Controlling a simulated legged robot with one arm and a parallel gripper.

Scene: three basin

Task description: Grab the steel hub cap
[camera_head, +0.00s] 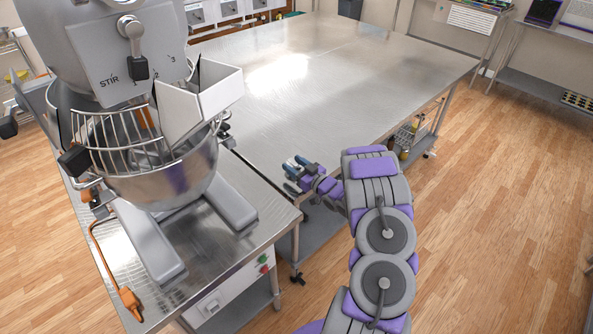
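My gripper (293,174) is over the near edge of the steel table, to the right of a large mixer (95,55). It is apart from the mixer, and nothing is visible in it. It is small in view, so I cannot tell how far its fingers are apart. No part is plainly a steel hub cap. A round silver part (124,3) at the top of the mixer head is cut off by the picture's edge. Below it is a lever (133,45) with a round steel pivot and a black knob, beside the word STIR.
The mixer's steel bowl (165,185), wire guard and white chute (200,100) stick out toward my gripper. The long steel table (330,75) is bare. An orange cord (108,265) runs down the mixer stand's left side. Wooden floor (500,190) is open at right.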

